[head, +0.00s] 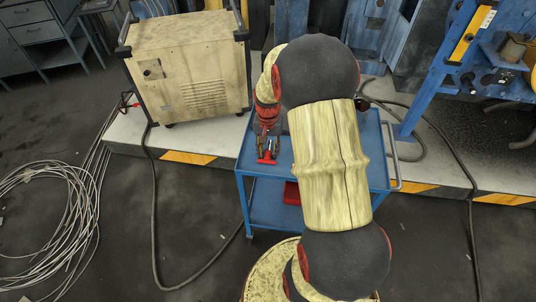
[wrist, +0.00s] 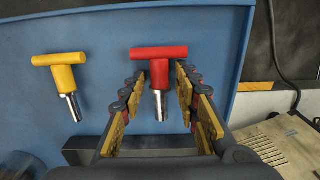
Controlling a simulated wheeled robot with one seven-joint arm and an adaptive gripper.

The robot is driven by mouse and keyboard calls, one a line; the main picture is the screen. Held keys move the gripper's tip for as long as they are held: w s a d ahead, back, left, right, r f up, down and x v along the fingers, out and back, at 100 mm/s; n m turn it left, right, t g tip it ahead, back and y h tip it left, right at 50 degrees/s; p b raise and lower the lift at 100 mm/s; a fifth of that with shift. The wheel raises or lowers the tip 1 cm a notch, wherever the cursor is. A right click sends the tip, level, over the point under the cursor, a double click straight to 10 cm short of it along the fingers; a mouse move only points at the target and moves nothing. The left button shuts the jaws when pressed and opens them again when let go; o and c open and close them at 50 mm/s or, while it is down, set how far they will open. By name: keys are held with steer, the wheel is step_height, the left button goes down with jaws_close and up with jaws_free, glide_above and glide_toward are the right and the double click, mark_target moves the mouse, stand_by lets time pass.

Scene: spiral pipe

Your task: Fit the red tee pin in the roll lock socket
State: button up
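In the wrist view the red tee pin (wrist: 159,54) has a red crossbar and a bare metal shank. It appears over the blue cart top, crossbar toward the far side. My gripper (wrist: 158,72) is open, with one finger on each side of the red pin's shank and visible gaps on both sides. In the head view my gripper (head: 267,146) points down over the cart's left part, with red at its tip. I cannot make out the roll lock socket in either view; my arm hides much of the cart top.
A yellow tee pin (wrist: 61,66) lies left of the red one. A dark grey block (wrist: 85,148) shows behind the fingers. The blue cart (head: 246,160) has a red object (head: 291,193) on its lower shelf. A beige cabinet (head: 188,68) stands at back left. Cables cover the floor at left.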

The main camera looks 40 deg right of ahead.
jaws_close()
stand_by(0.5)
